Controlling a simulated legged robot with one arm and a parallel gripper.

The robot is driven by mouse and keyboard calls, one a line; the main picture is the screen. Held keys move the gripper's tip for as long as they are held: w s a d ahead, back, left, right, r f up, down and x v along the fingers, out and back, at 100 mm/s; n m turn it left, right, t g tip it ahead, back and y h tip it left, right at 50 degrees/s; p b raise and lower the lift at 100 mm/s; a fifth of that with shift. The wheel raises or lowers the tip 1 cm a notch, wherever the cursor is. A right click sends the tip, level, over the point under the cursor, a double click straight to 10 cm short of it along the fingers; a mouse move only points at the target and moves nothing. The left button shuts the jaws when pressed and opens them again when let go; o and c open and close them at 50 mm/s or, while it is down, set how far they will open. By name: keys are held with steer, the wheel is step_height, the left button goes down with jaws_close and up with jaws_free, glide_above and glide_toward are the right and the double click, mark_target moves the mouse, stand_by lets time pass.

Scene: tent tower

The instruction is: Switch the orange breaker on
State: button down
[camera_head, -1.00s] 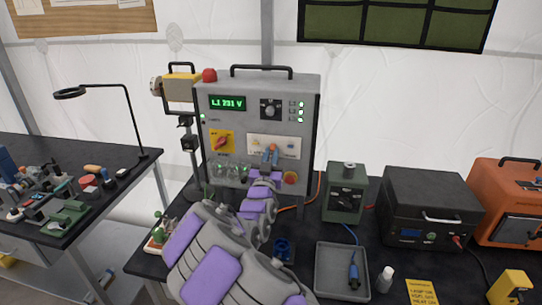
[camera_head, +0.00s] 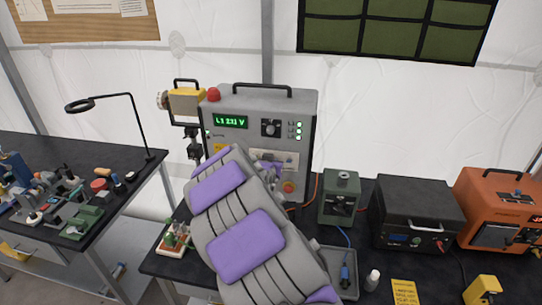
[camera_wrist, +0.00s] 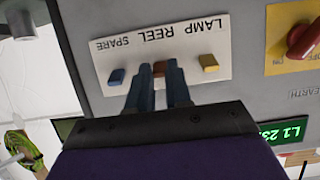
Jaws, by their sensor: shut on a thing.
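The grey power cabinet (camera_head: 300,120) has a lit green display and a white breaker plate (camera_wrist: 215,30). In the wrist view the plate's lettering is upside down, reading LAMP, REEL and SPARE. The orange-brown breaker (camera_wrist: 161,68) sits at the middle REEL spot, between a blue breaker (camera_wrist: 116,77) and a yellow breaker (camera_wrist: 208,63). My gripper (camera_wrist: 159,75) has its two blue-grey fingers on either side of the orange breaker, shut on it. The fingers hide part of it, so its on or off position is unclear. In the head view my arm hides the breakers.
A red rotary knob (camera_wrist: 303,38) on a yellow plate is beside the breakers. A red button (camera_head: 289,187) sits low on the cabinet. A green box (camera_head: 341,197), a black case (camera_head: 415,210) and a grey tray (camera_head: 322,258) stand to the right.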

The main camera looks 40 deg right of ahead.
steer(key=shift+w+r+g+y+p, duration=0.25)
steer(key=shift+r+y+p, duration=0.3)
steer(key=shift+p, duration=0.6)
steer(key=c, duration=1.3)
jaws_free()
steer(key=shift+f, duration=0.1)
steer(key=shift+o, duration=1.3)
steer(key=shift+d+f, duration=0.1)
steer(key=shift+d, duration=0.05)
steer(key=shift+s, duration=0.1)
steer(key=v, duration=1.7)
steer(key=shift+a, duration=0.3)
